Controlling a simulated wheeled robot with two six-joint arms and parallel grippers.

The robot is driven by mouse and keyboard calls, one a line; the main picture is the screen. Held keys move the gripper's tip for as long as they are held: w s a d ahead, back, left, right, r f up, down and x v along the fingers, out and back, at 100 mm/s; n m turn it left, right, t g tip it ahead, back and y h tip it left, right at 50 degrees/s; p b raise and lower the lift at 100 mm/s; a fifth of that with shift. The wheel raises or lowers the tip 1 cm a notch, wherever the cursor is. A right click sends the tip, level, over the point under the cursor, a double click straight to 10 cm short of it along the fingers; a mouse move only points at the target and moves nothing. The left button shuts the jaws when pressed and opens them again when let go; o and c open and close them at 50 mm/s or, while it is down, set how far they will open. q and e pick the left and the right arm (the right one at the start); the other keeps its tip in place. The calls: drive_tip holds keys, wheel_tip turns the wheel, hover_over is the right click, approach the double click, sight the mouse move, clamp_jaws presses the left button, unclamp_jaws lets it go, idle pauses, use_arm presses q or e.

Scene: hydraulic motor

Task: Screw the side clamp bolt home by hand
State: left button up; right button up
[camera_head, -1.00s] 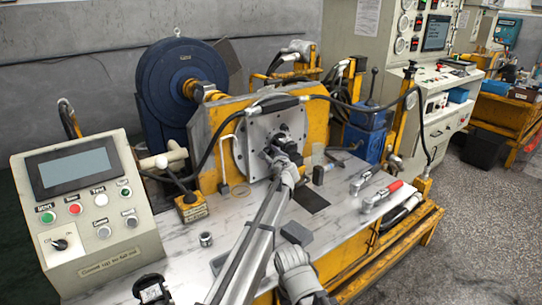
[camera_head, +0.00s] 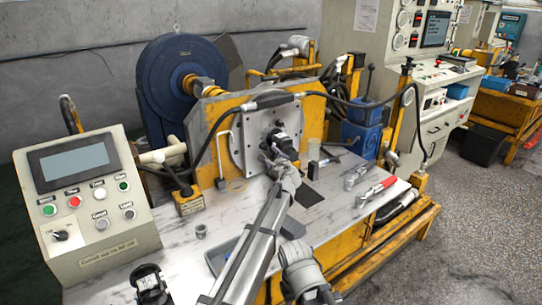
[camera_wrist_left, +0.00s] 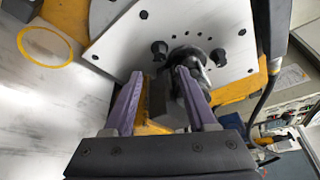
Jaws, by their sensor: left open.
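The light mounting plate (camera_head: 252,150) stands upright on the yellow frame, with the black hydraulic motor (camera_head: 285,143) at its middle. My left gripper (camera_head: 268,158) is just left of and below the motor, in front of the plate. In the left wrist view its two purple fingers (camera_wrist_left: 159,73) are apart, with no part clearly held between them. A dark bolt head (camera_wrist_left: 159,48) shows on the plate just beyond the fingertips, and another (camera_wrist_left: 218,57) sits to the right. The right fingertip overlaps the motor (camera_wrist_left: 197,64) in the picture; contact cannot be told.
A control panel (camera_head: 88,200) stands at the left. A red-handled tool (camera_head: 375,192) lies on the right of the pale bench top (camera_head: 195,258). A small metal part (camera_head: 201,231) stands at the front. A black hose (camera_head: 345,100) passes above the plate.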

sight(265, 149)
use_arm(q)
drive_tip(key=f+n+t+b, duration=0.1)
drive_tip(key=n+b, duration=0.2)
drive_tip(key=b, duration=0.1)
drive_tip(key=f+n+t+b, duration=0.1)
drive_tip(key=n+b, duration=0.2)
drive_tip(key=n, duration=0.1)
drive_tip(key=f+n+t+y+b, duration=0.1)
drive_tip(key=n+t+b, duration=0.1)
drive_tip(key=n+b, duration=0.1)
drive_tip(key=shift+w+a+f+n+b, duration=0.15)
drive_tip(key=shift+a+f+n+b, duration=0.2)
drive_tip(key=shift+b, duration=0.5)
drive_tip(key=p+x, duration=0.1)
drive_tip(key=x, duration=0.6)
drive_tip(key=shift+w+r, duration=0.1)
drive_tip(key=shift+w, duration=0.3)
clamp_jaws()
